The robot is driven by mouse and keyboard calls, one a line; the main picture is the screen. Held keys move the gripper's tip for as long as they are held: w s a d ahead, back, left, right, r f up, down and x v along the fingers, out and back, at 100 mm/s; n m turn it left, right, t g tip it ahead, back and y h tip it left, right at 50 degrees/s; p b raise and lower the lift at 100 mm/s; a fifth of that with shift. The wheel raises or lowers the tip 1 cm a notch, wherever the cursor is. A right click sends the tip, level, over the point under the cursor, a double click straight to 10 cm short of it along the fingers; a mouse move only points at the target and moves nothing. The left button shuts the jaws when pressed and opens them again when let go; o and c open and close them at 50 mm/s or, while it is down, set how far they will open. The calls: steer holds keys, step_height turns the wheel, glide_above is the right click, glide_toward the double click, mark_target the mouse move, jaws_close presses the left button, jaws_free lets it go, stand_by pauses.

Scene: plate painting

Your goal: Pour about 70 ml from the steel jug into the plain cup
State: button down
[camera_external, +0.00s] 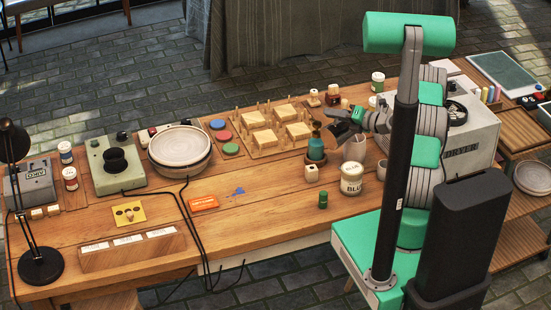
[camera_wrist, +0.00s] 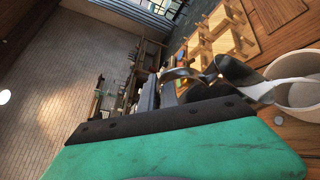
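My gripper (camera_external: 350,116) is above the right part of the table, its fingers pointing left. In the wrist view a shiny steel piece (camera_wrist: 248,78), which looks like part of the steel jug, shows beyond my dark finger, with a curved strip like a handle beside it. My gripper appears shut on the jug, though the grip itself is partly hidden. The plain cup (camera_external: 354,148), pale grey, stands on the table just below the gripper. In the wrist view the cup (camera_wrist: 298,92) is at the right edge, close to the steel.
A green jar (camera_external: 316,149) and a small pale bottle (camera_external: 312,173) stand left of the cup. A tin marked BLUE (camera_external: 351,178) is in front. The dryer box (camera_external: 472,130) is to the right. Wooden racks (camera_external: 268,137) lie to the left.

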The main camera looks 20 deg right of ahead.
steer(key=a, duration=0.1)
steer(key=a+f+n+b, duration=0.1)
steer(key=s+a+f+n+h+b, duration=0.1)
steer(key=shift+s+a+f, duration=0.1)
steer(key=shift+a+f, duration=0.15)
steer(key=shift+a+r, duration=0.1)
steer(key=shift+a, duration=0.1)
steer(key=shift+s+a+f+n+h+b, duration=0.1)
steer(key=shift+a+f+n+h+b, duration=0.2)
steer(key=shift+n, duration=0.3)
steer(key=shift+s+a+f+n+h+b, duration=0.1)
steer(key=shift+a+f+n+h+b, duration=0.1)
steer(key=shift+f+n+h+b, duration=0.3)
steer(key=shift+r, duration=0.2)
stand_by(0.4)
